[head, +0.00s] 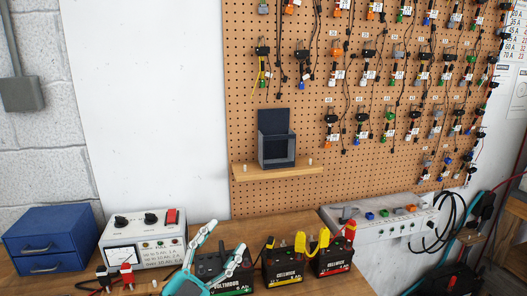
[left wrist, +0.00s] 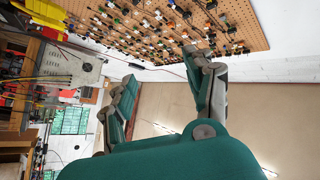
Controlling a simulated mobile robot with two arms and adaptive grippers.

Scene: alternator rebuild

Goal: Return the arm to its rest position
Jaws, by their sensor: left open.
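My left gripper (head: 216,249) shows at the bottom of the head view, a light-blue hand with its two fingers spread apart. It is in front of the workbench's batteries and overlaps the leftmost one. In the left wrist view my left gripper (left wrist: 160,90) has its two green and grey fingers apart with nothing between them. Behind the fingers in that view are a bare tan surface and a white wall. My right gripper is in neither view.
Several batteries, including a red-marked one (head: 332,258), stand on the wooden bench (head: 340,285). A meter box (head: 143,238) and blue drawers (head: 50,240) stand to the left. A pegboard (head: 290,195) with hanging leads and a shelf (head: 275,172) is behind.

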